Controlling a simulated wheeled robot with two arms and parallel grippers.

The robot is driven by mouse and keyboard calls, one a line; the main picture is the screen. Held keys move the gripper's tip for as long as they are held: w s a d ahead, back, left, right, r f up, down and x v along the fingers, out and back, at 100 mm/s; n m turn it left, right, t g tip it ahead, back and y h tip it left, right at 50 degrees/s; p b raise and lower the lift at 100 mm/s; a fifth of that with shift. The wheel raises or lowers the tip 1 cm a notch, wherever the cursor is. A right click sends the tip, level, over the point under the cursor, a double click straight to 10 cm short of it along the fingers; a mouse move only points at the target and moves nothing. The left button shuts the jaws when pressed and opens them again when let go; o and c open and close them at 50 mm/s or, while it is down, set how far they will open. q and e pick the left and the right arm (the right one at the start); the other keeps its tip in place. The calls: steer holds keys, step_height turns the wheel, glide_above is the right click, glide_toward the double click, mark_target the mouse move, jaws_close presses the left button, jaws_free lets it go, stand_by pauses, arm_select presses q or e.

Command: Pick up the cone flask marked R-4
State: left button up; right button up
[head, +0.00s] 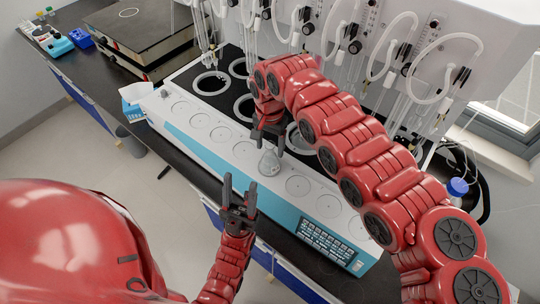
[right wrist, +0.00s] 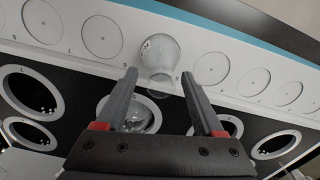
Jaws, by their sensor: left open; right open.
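A small clear cone flask (head: 269,162) stands on a round spot of the white front ledge of the distiller (head: 215,130). It also shows in the right wrist view (right wrist: 160,55), just beyond my fingertips; a small mark on it is too small to read. My right gripper (head: 268,137) is open, directly above and behind the flask in the head view. In the right wrist view its two fingers (right wrist: 158,76) are spread to either side of the flask's near end, with no visible contact. My left gripper (head: 239,184) is open and empty, in front of the ledge.
Hoses and glass tubes (head: 345,35) hang above. A keypad (head: 326,242) sits at the right front. A blue-capped bottle (head: 457,187) stands far right.

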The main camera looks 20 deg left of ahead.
steer(key=shift+f, duration=0.25)
steer(key=shift+c, duration=0.5)
jaws_close()
stand_by(0.7)
